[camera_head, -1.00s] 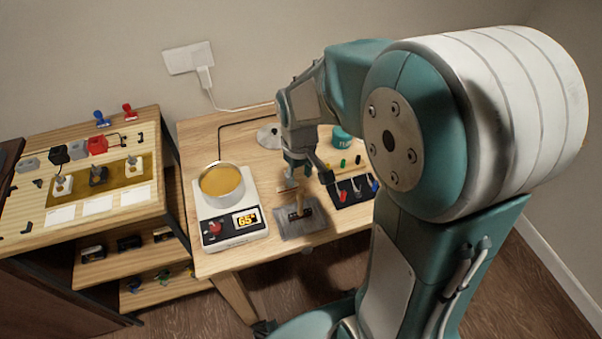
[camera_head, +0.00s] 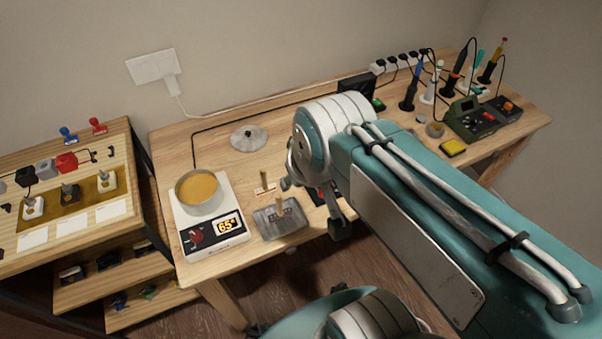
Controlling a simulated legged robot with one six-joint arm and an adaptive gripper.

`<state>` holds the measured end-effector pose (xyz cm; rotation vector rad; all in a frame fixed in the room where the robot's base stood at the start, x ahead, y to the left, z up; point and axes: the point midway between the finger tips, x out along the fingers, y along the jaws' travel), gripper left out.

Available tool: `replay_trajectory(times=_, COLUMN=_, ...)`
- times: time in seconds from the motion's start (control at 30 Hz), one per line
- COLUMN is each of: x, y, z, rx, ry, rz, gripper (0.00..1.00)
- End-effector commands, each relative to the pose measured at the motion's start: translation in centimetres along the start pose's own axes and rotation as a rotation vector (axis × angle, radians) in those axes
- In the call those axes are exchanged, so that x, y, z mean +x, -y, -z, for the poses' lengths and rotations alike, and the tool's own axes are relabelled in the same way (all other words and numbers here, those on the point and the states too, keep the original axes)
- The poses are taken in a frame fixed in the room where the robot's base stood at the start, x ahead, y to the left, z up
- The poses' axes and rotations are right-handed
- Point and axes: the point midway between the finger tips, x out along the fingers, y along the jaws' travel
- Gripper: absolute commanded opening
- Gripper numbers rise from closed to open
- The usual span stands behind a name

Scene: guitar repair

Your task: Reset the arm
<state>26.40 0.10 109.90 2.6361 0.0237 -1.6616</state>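My arm (camera_head: 430,210) reaches in from the lower right, folded, with its white and teal joint (camera_head: 318,135) over the middle of the workbench. A small grey part (camera_head: 340,226) shows below that joint and may belong to my gripper. The arm hides most of that end, so I cannot tell whether the gripper is open or shut. Left of it, a grey metal plate (camera_head: 268,228) lies near the bench's front edge with a small wooden piece (camera_head: 288,209) on it. A second small upright wooden piece (camera_head: 264,184) stands just behind the plate.
A white hot plate (camera_head: 224,224) reading 65 carries a pot of amber liquid (camera_head: 197,188). A round lid (camera_head: 248,138) lies behind. Soldering tools (camera_head: 456,82) stand at the back right. A wooden shelf (camera_head: 100,215) stands left. Bare bench lies around the lid.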

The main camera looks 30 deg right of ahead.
Motion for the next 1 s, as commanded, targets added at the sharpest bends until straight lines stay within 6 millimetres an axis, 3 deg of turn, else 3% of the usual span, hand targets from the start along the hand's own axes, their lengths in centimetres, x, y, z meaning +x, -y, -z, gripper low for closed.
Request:
replay_trajectory(times=0.2, x=-1.15, y=0.03, z=-1.06, rx=0.029, ry=-0.046, rz=-0.001, gripper=0.51)
replay_trajectory(times=1.0, x=-1.15, y=0.03, z=-1.05, rx=0.029, ry=-0.046, rz=-0.001, gripper=0.51)
